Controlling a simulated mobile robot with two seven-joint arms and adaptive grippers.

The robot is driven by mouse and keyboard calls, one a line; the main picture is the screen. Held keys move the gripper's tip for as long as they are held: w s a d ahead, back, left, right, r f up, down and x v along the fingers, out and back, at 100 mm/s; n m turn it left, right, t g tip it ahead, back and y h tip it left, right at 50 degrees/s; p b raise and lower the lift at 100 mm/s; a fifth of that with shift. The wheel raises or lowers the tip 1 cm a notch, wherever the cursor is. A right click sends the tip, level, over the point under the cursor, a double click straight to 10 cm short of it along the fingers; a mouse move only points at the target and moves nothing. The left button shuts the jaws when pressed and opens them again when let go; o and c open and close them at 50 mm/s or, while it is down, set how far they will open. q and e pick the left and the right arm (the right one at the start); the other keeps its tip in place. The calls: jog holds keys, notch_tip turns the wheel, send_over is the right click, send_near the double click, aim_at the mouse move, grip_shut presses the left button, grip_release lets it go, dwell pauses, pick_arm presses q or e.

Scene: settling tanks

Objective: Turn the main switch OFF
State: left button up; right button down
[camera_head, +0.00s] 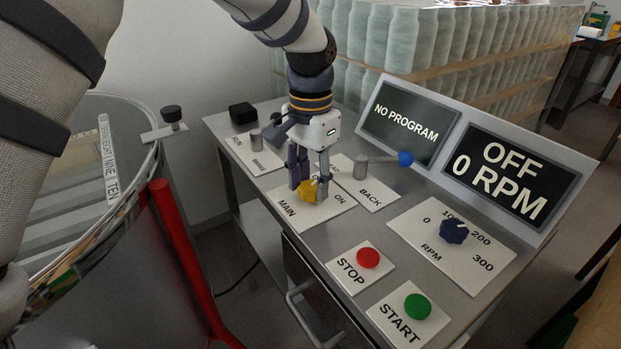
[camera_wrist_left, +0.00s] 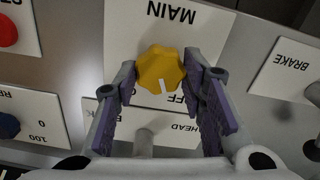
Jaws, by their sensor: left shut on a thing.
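The main switch is a yellow lobed knob (camera_head: 309,191) on a white plate (camera_head: 285,210) marked MAIN and ON. It also shows in the left wrist view (camera_wrist_left: 160,66), between the purple-grey fingers. My left gripper (camera_head: 309,178) points down over it and is shut on it. In the wrist view the knob's white mark points down the picture, close to the partly hidden letters "FF". In the head view the gripper hides that label. My right gripper is not in view.
A blue-ball lever (camera_head: 404,159) and the BACK plate (camera_head: 370,193) are close right of the gripper. Red STOP (camera_head: 368,258), green START (camera_head: 417,306) and a blue RPM knob (camera_head: 454,231) sit in front and right. The display (camera_head: 510,178) reads OFF, 0 RPM.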

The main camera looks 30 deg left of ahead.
aim_at(311, 186)
pick_arm(q)
jog(key=shift+f+n, duration=0.1)
jog(key=shift+n, duration=0.9)
jog(key=o, duration=1.1)
jog(key=shift+o, duration=0.2)
notch_tip(311, 186, up, 12)
